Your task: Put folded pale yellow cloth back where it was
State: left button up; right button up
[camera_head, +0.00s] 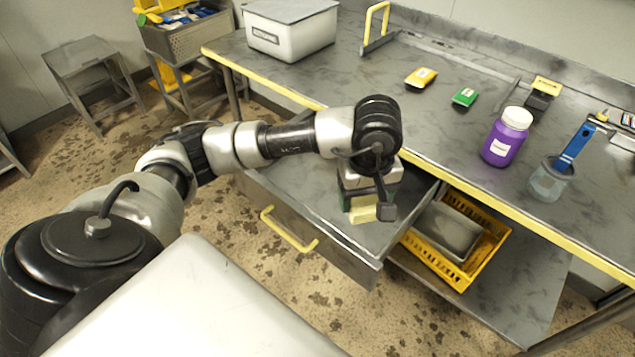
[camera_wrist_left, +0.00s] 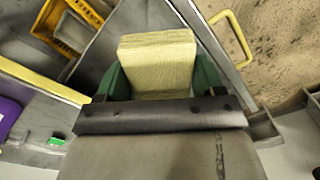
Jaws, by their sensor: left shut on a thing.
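The folded pale yellow cloth (camera_wrist_left: 158,62) shows in the left wrist view between the green fingers of my left gripper (camera_wrist_left: 160,82), which is shut on it. In the head view the cloth (camera_head: 362,213) shows low beside my left gripper (camera_head: 358,198), over the open drawer (camera_head: 285,200) under the workbench. Part of the cloth is hidden by the wrist. Whether it touches the drawer floor I cannot tell. My right gripper is not in view.
The drawer's yellow handle (camera_head: 290,232) faces outward. A yellow crate (camera_head: 482,262) with a grey tray stands on the lower shelf. On the bench (camera_head: 420,130) are a purple jar (camera_head: 503,143), a clear cup (camera_head: 547,182) with a blue-handled tool, and a white bin (camera_head: 292,35).

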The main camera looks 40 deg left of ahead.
pick_arm(q)
notch_tip(320, 180, down, 5)
jog(key=w+a+n+b, duration=0.1)
jog(key=w+n+b, duration=0.25)
jog(key=n, duration=0.45)
send_over(333, 200)
jog(key=f, duration=0.6)
jog(key=shift+s+d+f, duration=0.1)
jog(key=shift+d+f, duration=0.1)
jog(key=shift+f, duration=0.05)
jog(key=shift+m, duration=0.3)
notch_tip(333, 200, down, 4)
jog(key=shift+a+f, duration=0.1)
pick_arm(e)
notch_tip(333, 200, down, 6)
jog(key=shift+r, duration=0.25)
pick_arm(q)
jog(key=shift+f, duration=0.15)
jog(key=o, duration=0.9)
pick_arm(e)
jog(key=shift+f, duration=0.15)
